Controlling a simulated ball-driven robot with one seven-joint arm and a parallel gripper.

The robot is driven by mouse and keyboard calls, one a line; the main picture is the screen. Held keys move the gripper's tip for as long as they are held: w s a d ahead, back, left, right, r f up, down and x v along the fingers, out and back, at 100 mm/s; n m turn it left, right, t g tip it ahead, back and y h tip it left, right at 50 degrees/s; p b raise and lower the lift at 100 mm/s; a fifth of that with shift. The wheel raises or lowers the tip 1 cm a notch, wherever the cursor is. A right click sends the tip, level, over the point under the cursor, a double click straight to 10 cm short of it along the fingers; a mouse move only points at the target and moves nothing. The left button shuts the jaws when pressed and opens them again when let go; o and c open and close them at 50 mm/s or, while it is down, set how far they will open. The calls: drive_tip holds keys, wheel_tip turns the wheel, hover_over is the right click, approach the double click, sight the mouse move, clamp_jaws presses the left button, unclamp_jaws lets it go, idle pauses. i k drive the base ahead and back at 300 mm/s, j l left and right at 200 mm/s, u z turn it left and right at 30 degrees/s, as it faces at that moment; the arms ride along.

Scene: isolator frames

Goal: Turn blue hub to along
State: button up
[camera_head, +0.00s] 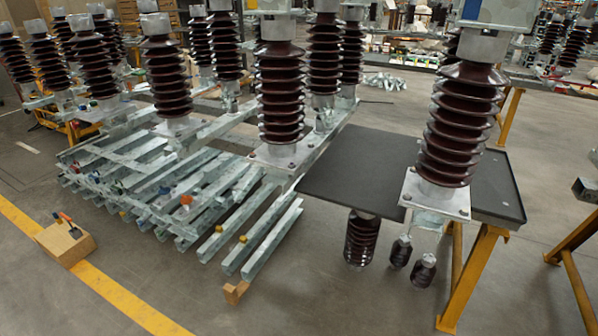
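Small coloured fittings sit among the stacked galvanised steel beams (262,238) left of centre. One blue fitting (164,190) lies near the middle of the stack. Another small blue fitting (119,184) shows farther left. They are too small to tell which is the blue hub or which way it is turned. An orange fitting (186,200) is just right of the first blue one, and yellow fittings (218,228) sit nearer the front. My gripper cannot be made out in this view.
Tall brown ribbed insulators (279,92) stand on the frames behind the stack. A dark table (350,175) with yellow legs (463,275) is at right, carrying a large insulator (461,123). A wooden block (66,244) with tools is on the floor at left. The front floor is clear.

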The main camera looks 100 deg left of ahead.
sight(163, 192)
drive_tip(key=u, duration=3.8)
drive_tip(key=i+u, duration=0.1)
drive_tip(key=i, duration=0.65)
drive_tip(key=i+u, duration=0.15)
drive_tip(key=i, duration=0.65)
drive_tip(key=i+u, duration=0.1)
drive_tip(key=i, duration=0.65)
drive_tip(key=i+l+u, duration=0.1)
drive_tip(key=i, duration=0.65)
drive_tip(key=l, duration=0.1)
